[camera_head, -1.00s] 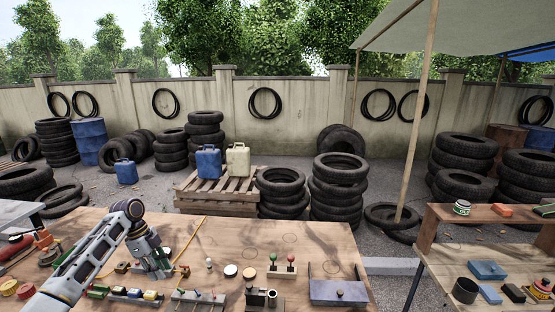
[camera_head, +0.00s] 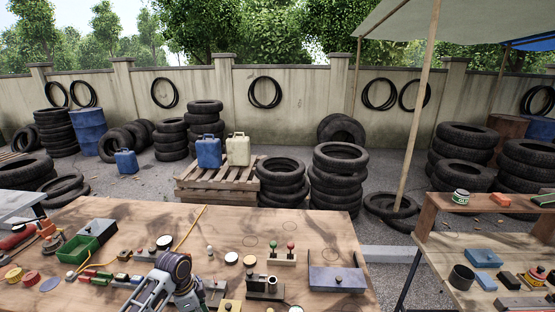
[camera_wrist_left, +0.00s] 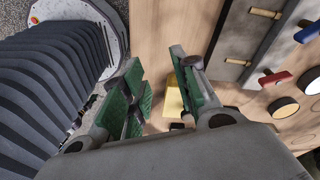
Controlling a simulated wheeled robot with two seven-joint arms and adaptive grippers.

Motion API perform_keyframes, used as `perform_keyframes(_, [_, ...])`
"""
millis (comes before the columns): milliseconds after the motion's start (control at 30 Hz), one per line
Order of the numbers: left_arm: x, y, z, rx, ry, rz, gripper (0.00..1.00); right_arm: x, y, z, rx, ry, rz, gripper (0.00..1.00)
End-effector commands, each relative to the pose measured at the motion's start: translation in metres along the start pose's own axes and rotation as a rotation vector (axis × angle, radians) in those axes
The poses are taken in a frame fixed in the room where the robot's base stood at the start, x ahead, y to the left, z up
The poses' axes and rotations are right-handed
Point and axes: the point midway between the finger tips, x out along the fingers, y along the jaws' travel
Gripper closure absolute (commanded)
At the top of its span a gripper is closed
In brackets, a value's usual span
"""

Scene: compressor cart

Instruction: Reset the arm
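My left arm comes in at the bottom of the head view, with its wrist (camera_head: 176,270) low over the near edge of the wooden workbench (camera_head: 215,225). Its fingertips are hidden there. In the left wrist view my left gripper (camera_wrist_left: 160,90) shows two fingers with green pads, spread apart with nothing held between them. A yellow block (camera_wrist_left: 173,101) on the bench shows beyond the gap. My right gripper is in neither view.
A green bin (camera_head: 76,249), a peg plate (camera_wrist_left: 245,38), a red-and-green lever stand (camera_head: 282,256) and a blue-grey box (camera_head: 337,279) stand on the bench. A side shelf (camera_head: 475,245) with small items is at the right. Bare wood lies towards the back.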

Motion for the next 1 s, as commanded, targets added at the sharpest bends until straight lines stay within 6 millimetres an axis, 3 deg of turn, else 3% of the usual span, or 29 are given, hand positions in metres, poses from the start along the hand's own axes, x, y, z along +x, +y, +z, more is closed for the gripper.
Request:
perform_keyframes(467, [0.022, 0.072, -0.016, -0.23, 0.033, -0.078, 0.71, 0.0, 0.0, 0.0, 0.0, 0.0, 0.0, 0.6])
perform_keyframes(1000, [0.009, 0.144, -0.009, -0.592, 0.097, -0.186, 0.71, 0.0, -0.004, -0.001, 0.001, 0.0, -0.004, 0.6])
